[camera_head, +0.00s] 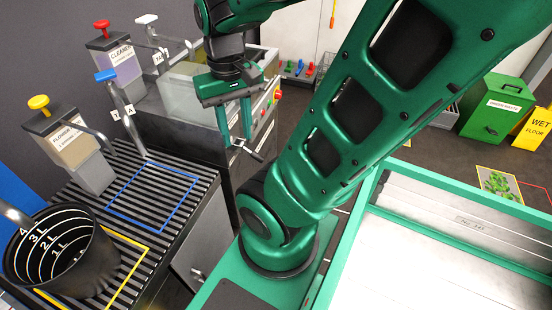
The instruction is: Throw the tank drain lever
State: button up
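My green gripper (236,142) hangs fingers-down in the upper middle, in front of the tank bench. Its two fingers are apart, and nothing shows clearly held between them. A small metal lever with a dark end (249,151), which looks like the tank drain lever, sticks out from the bench front just at the fingertips. I cannot tell whether a finger touches it. The pale, see-through tank (185,98) stands behind and to the left of my gripper, partly hidden by it.
A control panel with a red button (278,94) is right of my gripper. A slatted drain bench (178,180) is at left, with a black graduated bucket (100,262) and dispensers labelled cleaner (118,62) and flower (70,150). A green waste bin (497,105) stands far right.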

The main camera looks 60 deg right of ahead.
aim_at(254, 154)
jog(key=z, duration=1.3)
